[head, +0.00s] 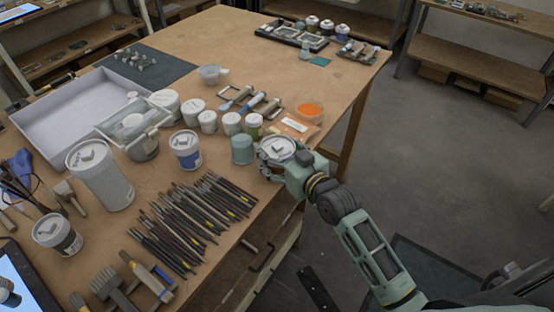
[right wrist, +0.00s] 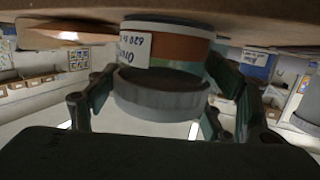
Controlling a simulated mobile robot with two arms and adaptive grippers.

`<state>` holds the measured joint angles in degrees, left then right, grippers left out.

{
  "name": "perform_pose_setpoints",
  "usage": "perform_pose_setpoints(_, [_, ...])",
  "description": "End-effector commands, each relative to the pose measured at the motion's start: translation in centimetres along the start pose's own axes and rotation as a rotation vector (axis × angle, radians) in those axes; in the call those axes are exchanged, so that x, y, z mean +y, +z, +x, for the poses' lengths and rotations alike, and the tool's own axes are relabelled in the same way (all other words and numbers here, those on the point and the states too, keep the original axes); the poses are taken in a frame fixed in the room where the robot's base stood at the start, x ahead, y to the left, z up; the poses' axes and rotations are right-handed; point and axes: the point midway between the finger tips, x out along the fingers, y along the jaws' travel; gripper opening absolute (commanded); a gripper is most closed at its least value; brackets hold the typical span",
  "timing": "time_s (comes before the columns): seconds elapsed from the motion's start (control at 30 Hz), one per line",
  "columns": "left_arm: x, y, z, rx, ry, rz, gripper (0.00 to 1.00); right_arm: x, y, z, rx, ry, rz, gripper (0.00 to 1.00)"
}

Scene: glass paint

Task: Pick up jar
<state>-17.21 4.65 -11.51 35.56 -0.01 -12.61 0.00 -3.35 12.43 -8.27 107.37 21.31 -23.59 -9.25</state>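A jar with a pale grey lid (head: 277,148) stands near the right edge of the wooden table. My right gripper (head: 282,160) is at this jar, reaching in from the right. In the right wrist view, which is upside down, the jar (right wrist: 163,95) has a grey lid, a white handwritten label and an orange-brown band. The fingers of my right gripper (right wrist: 162,85) lie on both sides of it, close to its wall. I cannot tell whether they press on it. The jar's base is at the table top. My left gripper is not in view.
Many brushes (head: 190,220) lie to the front left. A white tray (head: 60,137) is farther left. The floor (head: 450,180) right of the table is open.

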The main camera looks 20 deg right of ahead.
Motion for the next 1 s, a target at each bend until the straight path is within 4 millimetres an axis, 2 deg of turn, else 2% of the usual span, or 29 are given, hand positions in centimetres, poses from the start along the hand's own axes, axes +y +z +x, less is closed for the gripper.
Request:
perform_pose_setpoints(0.03, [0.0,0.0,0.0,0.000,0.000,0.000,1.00,0.0,0.1,0.0,-0.002,0.001,0.000,0.64])
perform_pose_setpoints(0.33, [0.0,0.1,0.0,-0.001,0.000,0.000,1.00,0.0,0.1,0.0,-0.003,0.001,0.000,0.38])
perform_pose_setpoints(0.63, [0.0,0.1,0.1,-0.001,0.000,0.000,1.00,0.1,-0.2,0.0,0.001,0.001,-0.001,0.38])
perform_pose_setpoints(0.73, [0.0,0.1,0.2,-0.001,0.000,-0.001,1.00,0.1,-0.9,-0.1,0.003,0.001,0.000,0.31])
perform_pose_setpoints(0.8, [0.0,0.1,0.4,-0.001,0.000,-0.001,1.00,0.1,-1.7,-0.3,0.005,0.001,-0.001,0.17])
perform_pose_setpoints(0.83, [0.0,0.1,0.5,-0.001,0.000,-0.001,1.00,0.1,-2.0,-0.4,0.005,0.001,-0.001,0.17])
perform_pose_setpoints(0.87, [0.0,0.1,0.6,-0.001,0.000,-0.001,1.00,0.1,-2.6,-0.5,0.007,0.001,-0.002,0.09])
perform_pose_setpoints(0.97, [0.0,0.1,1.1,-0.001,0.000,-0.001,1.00,0.2,-4.4,-0.9,0.008,0.001,-0.004,0.09])
perform_pose_setpoints(1.0, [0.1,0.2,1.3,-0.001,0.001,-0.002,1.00,1.3,-4.4,-1.6,0.003,0.004,-0.007,0.09])
